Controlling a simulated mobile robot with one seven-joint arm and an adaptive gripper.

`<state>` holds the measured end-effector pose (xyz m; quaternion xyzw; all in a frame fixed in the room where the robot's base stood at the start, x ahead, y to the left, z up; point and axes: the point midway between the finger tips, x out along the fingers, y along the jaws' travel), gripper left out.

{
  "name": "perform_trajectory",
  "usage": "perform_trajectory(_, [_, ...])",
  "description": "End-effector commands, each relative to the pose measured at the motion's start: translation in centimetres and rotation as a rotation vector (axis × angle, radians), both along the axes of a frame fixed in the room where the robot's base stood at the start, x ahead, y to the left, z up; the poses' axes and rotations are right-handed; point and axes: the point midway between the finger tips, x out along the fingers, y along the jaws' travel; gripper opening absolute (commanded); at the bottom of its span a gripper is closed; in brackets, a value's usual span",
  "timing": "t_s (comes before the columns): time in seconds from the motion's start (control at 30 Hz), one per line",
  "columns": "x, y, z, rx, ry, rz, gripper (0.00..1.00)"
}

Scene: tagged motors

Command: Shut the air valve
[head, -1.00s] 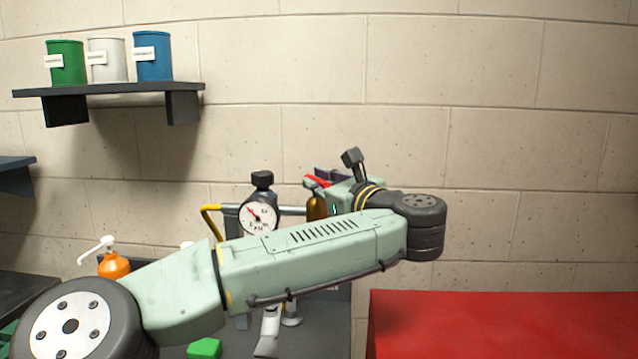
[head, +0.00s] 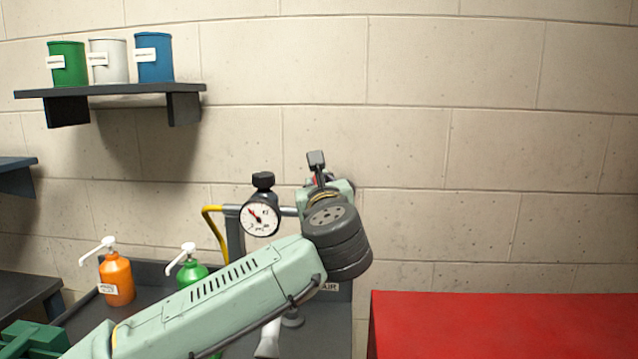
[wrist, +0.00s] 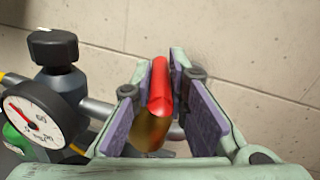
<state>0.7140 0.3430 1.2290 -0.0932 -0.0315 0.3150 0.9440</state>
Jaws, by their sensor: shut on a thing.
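The air valve shows in the wrist view as a red lever (wrist: 160,88) above a brass body (wrist: 151,132) on a grey pipe. My gripper (wrist: 170,100) has its purple pads on either side of the red lever and is shut on it. The brass body sits low between the fingers, partly hidden. In the head view my wrist hides the valve and most of the gripper; only a sliver of red shows there. I cannot tell the lever's exact angle to the pipe.
A pressure gauge (head: 260,219) with a black knob (head: 263,181) stands left of the valve, near my gripper. An orange bottle (head: 117,279) and a green bottle (head: 192,272) stand on the bench. A red surface (head: 505,325) lies at right.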

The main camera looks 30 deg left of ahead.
Motion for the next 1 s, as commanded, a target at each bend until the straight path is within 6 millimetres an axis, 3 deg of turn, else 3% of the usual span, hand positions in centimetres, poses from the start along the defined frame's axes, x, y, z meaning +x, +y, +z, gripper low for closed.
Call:
perform_trajectory(0.4, [-0.07,0.18,0.10,0.000,-0.002,-0.186,0.00])
perform_trajectory(0.93, [-0.03,0.11,0.16,0.001,-0.002,-0.211,0.00])
perform_trajectory(0.97, [-0.03,0.11,0.16,0.001,-0.002,-0.211,0.16])
perform_trajectory(1.0, [-0.02,0.10,0.16,0.001,-0.002,-0.211,0.19])
